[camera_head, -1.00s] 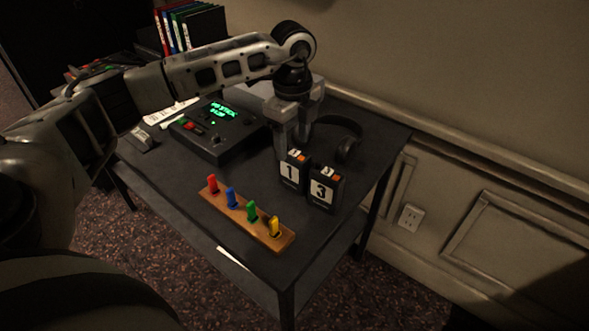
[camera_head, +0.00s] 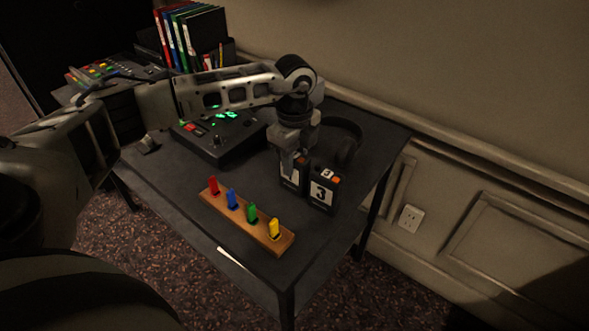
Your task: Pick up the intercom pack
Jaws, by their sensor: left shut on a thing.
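Two dark intercom packs with white number labels stand side by side on the right part of the table. The pack labelled 1 (camera_head: 291,178) is on the left, its top and part of its label hidden by my left gripper. The pack labelled 3 (camera_head: 323,191) stands upright just to its right and is free. My left gripper (camera_head: 293,165) points down over pack 1 and is shut on it. Pack 1 looks upright, and I cannot tell whether it is off the table. My right gripper is not in view.
A wooden board (camera_head: 283,244) with red, blue, green and yellow pegs lies in front of the packs. A dark console (camera_head: 214,150) with lit green text is at the left, partly behind my arm. Headphones (camera_head: 347,140) lie behind the packs. Coloured binders (camera_head: 184,40) stand at the back.

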